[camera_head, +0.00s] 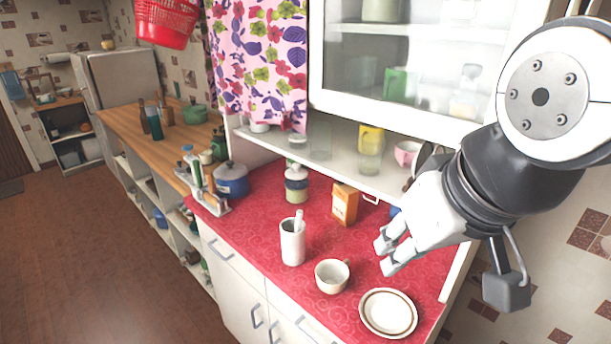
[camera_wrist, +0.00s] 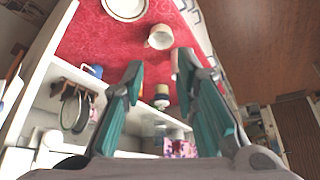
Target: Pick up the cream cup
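The cream cup (camera_head: 332,275) stands upright on the red patterned oilcloth near the counter's front edge, its handle toward the upper right. It also shows in the wrist view (camera_wrist: 159,37), beyond my fingertips and apart from them. My gripper (camera_head: 388,256) is above the counter, to the right of the cup in the head view. In the wrist view its two teal-lined fingers (camera_wrist: 160,64) are spread with nothing held between them.
A brown-rimmed plate (camera_head: 388,313) lies right of the cup. A white holder (camera_head: 293,242) stands left of it, with an orange box (camera_head: 344,204) and a jar (camera_head: 296,184) behind. A glass-fronted cabinet (camera_head: 400,106) overhangs the back. Some bare oilcloth surrounds the cup.

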